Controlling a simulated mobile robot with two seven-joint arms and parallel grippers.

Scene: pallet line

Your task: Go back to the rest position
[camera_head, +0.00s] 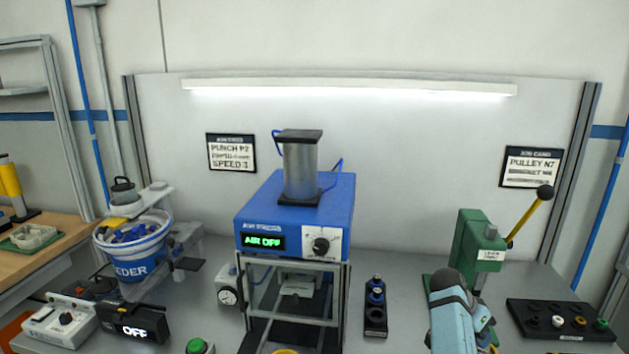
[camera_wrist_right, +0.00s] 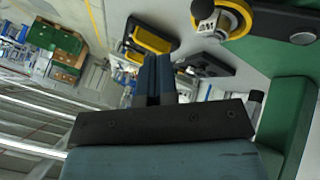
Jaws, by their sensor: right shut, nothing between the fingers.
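My right gripper (camera_wrist_right: 155,75) shows in the right wrist view with its two dark fingers together and nothing between them. In the head view my light blue right arm stands at the lower right, in front of the green lever press (camera_head: 480,245); the fingertips cannot be made out there. The wrist view shows green machine parts (camera_wrist_right: 285,115) close on the right side, apart from the fingers as far as I can tell. My left gripper is in neither view.
A blue air press (camera_head: 295,228) reading "AIR OFF" stands mid-bench. A feeder bowl (camera_head: 135,255) and a box reading "OFF" (camera_head: 133,322) are at left. A black stand (camera_head: 376,318) holds dark parts. A black tray (camera_head: 560,320) lies right of the lever press, whose yellow lever (camera_head: 528,220) sticks up.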

